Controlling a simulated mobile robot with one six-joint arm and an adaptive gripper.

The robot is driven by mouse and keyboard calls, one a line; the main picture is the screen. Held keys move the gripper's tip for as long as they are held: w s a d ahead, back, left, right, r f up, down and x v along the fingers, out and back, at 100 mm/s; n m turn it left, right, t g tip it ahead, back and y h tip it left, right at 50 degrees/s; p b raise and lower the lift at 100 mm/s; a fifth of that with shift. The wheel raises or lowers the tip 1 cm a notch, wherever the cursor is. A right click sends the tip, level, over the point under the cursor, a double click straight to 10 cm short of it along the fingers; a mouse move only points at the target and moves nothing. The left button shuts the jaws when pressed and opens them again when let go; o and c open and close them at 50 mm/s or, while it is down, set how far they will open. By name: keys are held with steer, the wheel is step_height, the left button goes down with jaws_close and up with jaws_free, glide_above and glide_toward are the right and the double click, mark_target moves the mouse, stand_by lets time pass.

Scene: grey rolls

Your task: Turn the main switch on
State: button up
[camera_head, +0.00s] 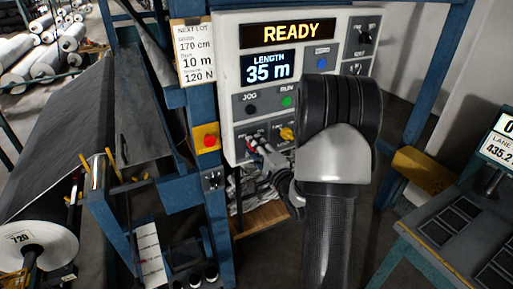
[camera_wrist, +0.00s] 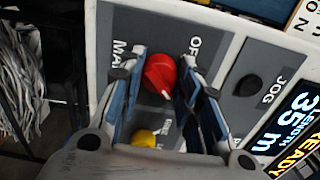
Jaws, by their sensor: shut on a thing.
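The main switch is a red rotary knob (camera_wrist: 159,74) on a grey plate of the control panel (camera_head: 232,90). Partly covered lettering, "MA" and "OF", shows beside it in the wrist view. My gripper (camera_wrist: 160,66) has its two blue-padded fingers on either side of the knob and is shut on it. The knob's white pointer line shows between the fingers. The panel display (camera_head: 290,31) reads READY.
A yellow knob (camera_head: 287,133) sits right of the main switch. Above are a black JOG button (camera_head: 251,109) and a green RUN button (camera_head: 286,101). A red stop button (camera_head: 209,141) is on the blue post to the left. A bench (camera_head: 440,245) stands at the right.

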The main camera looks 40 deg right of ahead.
steer(key=o, duration=1)
steer(key=shift+o, duration=0.2)
steer(key=shift+s, duration=0.1)
steer(key=v, duration=0.7)
steer(key=shift+s, duration=0.2)
steer(key=shift+w, duration=0.1)
